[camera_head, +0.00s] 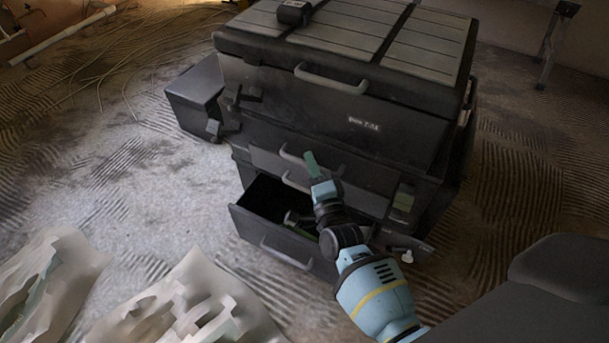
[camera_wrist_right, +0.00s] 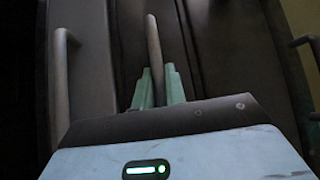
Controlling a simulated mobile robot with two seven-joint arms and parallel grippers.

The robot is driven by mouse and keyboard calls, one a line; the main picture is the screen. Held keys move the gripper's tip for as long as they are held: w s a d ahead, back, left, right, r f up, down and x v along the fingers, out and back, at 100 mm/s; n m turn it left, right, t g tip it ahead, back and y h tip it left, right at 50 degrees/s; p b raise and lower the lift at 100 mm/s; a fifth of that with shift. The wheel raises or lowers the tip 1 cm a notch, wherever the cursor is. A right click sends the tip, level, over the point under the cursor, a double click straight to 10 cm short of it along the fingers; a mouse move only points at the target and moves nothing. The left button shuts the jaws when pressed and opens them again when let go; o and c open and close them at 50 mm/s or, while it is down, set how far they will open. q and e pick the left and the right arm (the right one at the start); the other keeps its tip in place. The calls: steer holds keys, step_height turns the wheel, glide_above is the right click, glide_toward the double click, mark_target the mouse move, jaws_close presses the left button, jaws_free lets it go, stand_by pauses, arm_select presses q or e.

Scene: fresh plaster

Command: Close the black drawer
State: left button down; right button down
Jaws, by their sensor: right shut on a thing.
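The black drawer chest (camera_head: 400,110) stands on the floor at the upper middle of the head view. Its lowest drawer (camera_head: 285,250) is pulled out, with its dark inside showing and a handle on its front. The drawer fronts above it look shut or nearly so. My right gripper (camera_head: 312,165) reaches up to the middle drawer fronts. In the right wrist view its green fingers (camera_wrist_right: 158,75) are shut on a pale bar handle (camera_wrist_right: 153,42). Other handles show to the left (camera_wrist_right: 62,85) and right (camera_wrist_right: 305,42). My left gripper is not in view.
A small dark item (camera_head: 293,13) sits on the chest lid. A black box (camera_head: 196,95) stands at the chest's left. Pale crumpled sheets (camera_head: 180,300) lie at the lower left. A pipe (camera_head: 62,36) lies at the upper left.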

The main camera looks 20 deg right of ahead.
steer(key=shift+w+d, duration=0.1)
steer(key=shift+d, duration=0.1)
steer(key=c, duration=1.7)
jaws_free()
steer(key=shift+c, duration=0.2)
steer(key=s+a+p, duration=0.1)
steer(key=s+p, duration=0.1)
steer(key=s, duration=0.5)
steer(key=shift+s+f, duration=0.4)
steer(key=shift+f, duration=0.05)
steer(key=shift+f, duration=0.1)
